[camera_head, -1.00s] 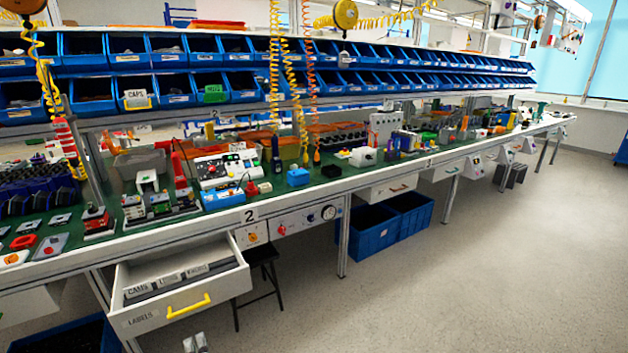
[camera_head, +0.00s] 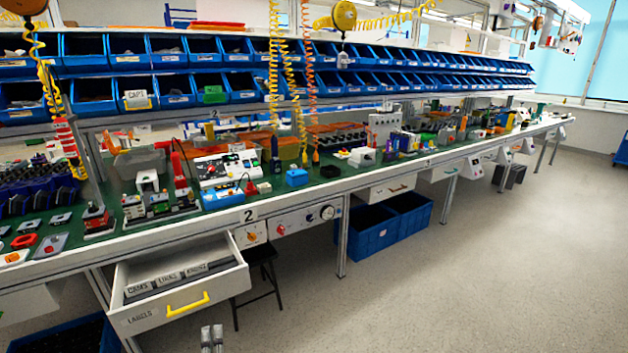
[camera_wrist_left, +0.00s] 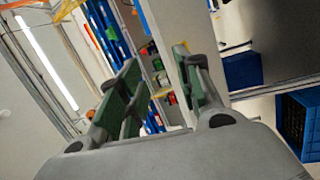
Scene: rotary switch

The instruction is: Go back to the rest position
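My left gripper (camera_head: 212,338) shows at the bottom edge of the head view, as two grey fingertips below and right of the open drawer's yellow handle. In the left wrist view its two green-padded fingers (camera_wrist_left: 165,88) stand apart with nothing between them. It is clear of the switch panel (camera_head: 305,219) under the bench edge. That panel carries an orange knob (camera_head: 250,236), a red knob (camera_head: 281,230) and a round dial (camera_head: 326,212). The knobs are too small to read their settings. My right gripper is not in view.
A drawer (camera_head: 190,307) marked LABELS is pulled out above and left of my gripper. A black stool (camera_head: 262,254) stands under the panel. Blue crates (camera_head: 372,232) sit below the bench. The floor (camera_head: 450,290) to the right is clear.

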